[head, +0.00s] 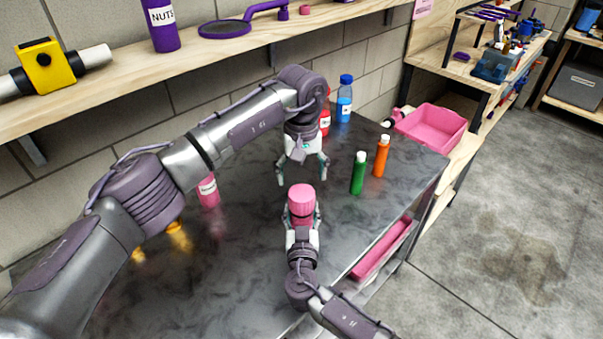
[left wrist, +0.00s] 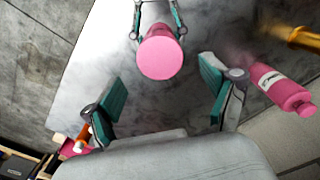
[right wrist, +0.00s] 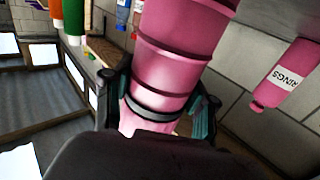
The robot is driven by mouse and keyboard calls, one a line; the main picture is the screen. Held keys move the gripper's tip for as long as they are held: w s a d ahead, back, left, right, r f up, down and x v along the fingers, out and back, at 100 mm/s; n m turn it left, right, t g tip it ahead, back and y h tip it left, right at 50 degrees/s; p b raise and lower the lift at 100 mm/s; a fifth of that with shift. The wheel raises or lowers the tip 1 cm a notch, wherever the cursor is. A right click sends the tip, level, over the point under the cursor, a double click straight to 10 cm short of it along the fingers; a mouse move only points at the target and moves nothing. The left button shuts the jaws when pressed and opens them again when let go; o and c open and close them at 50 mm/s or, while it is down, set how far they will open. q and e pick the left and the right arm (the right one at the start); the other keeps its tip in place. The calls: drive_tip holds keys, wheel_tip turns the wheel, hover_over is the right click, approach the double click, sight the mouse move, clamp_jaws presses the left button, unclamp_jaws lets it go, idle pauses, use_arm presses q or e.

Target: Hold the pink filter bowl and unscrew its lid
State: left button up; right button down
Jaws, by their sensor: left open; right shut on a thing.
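My right gripper (head: 302,218) is shut around the bowl's body. In the right wrist view the pink bowl (right wrist: 170,70) rises between the fingers of that gripper (right wrist: 160,112). My left gripper (head: 303,170) is open and empty, pointing down, above and behind the lid. In the left wrist view the round lid top (left wrist: 160,57) lies ahead of the open fingers of that gripper (left wrist: 160,95), apart from them.
Green (head: 358,173) and orange (head: 381,156) bottles stand right of the grippers. A blue bottle (head: 344,99) and a red bottle (head: 325,118) stand behind. A labelled pink bottle (head: 208,190) stands left, partly behind my left arm. A pink bin (head: 432,129) sits beyond the table's right edge.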

sight(302, 193)
use_arm(q)
drive_tip(key=shift+m, duration=1)
use_arm(e)
drive_tip(key=shift+f, duration=0.1)
use_arm(q)
drive_tip(key=shift+f, duration=4)
